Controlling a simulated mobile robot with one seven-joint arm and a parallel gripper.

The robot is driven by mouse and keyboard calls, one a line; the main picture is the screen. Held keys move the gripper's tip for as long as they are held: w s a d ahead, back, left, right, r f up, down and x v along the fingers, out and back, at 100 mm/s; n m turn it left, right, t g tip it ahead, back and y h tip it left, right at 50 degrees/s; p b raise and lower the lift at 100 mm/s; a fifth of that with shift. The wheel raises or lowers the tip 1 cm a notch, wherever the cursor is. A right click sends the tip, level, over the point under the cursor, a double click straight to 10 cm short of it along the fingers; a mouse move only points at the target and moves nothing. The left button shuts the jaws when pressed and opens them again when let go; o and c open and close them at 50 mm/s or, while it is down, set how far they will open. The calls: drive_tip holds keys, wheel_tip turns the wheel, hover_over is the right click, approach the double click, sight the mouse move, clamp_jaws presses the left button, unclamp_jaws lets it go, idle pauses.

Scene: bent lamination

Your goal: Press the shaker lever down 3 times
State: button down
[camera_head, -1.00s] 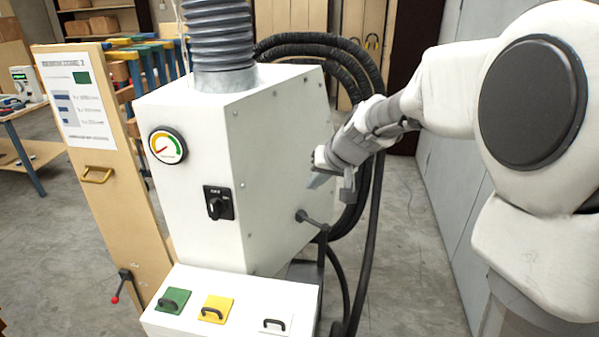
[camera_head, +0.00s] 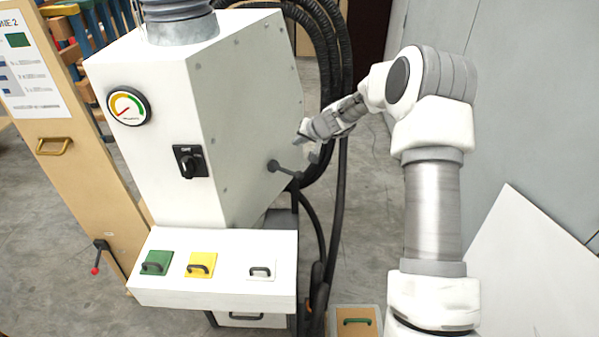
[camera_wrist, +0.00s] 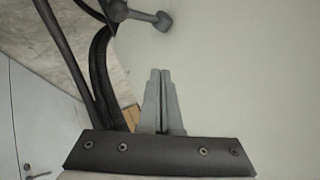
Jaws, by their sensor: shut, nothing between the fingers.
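The shaker lever (camera_head: 283,168) is a short dark grey lever with a knobbed end on the right side wall of the white machine (camera_head: 255,110). It sticks out to the right and slopes slightly down. My gripper (camera_head: 299,138) is just above the lever, close to the side wall, and looks apart from it. In the wrist view the lever (camera_wrist: 140,15) shows at the top edge, partly cut off. The shut, empty fingers of my gripper (camera_wrist: 160,72) point toward it, with a gap between.
Black hoses (camera_head: 337,120) hang behind the lever and run down beside it. A wooden panel (camera_head: 75,190) stands at left. A grey wall is at right.

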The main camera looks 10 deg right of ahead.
drive_tip(key=shift+w+d+f, duration=0.2)
drive_tip(key=shift+f, duration=0.2)
drive_tip(key=shift+f, duration=0.1)
drive_tip(key=b, duration=0.6)
hover_over(300, 175)
wheel_tip(300, 175, down, 8)
drive_tip(key=shift+r, duration=0.1)
drive_tip(key=shift+f+b, duration=0.4)
drive_tip(key=shift+b, duration=0.15)
drive_tip(key=shift+f, duration=0.1)
idle(1.3)
drive_tip(key=shift+f+b, duration=0.3)
drive_tip(key=shift+b, duration=0.45)
